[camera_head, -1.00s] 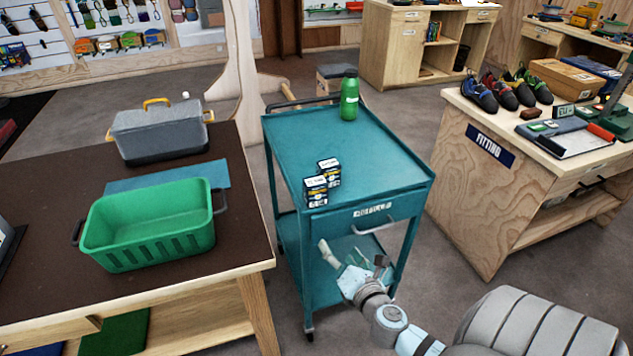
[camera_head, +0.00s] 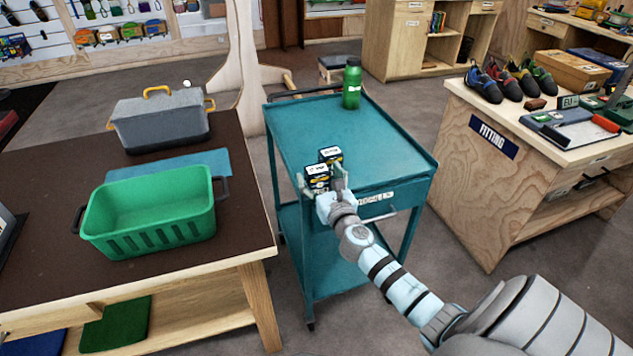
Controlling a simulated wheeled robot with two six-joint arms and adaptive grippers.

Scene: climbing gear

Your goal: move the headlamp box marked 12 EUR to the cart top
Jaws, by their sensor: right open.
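Two small dark headlamp boxes with pale tops stand close together near the front edge of the teal cart top (camera_head: 300,130). One is the front box (camera_head: 316,172), the other the rear box (camera_head: 331,154). I cannot read a price on either. My right gripper (camera_head: 324,183) is open at the front box, with its fingers around or just beside that box; contact is not clear. The gripper hides the lower part of the front box. My left gripper is out of view.
A green bottle (camera_head: 352,84) stands at the cart's far end; the middle of the cart top is clear. To the left, a dark table holds a green basket (camera_head: 150,235) and a grey toolbox (camera_head: 160,122). A wooden fitting counter (camera_head: 480,190) stands to the right.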

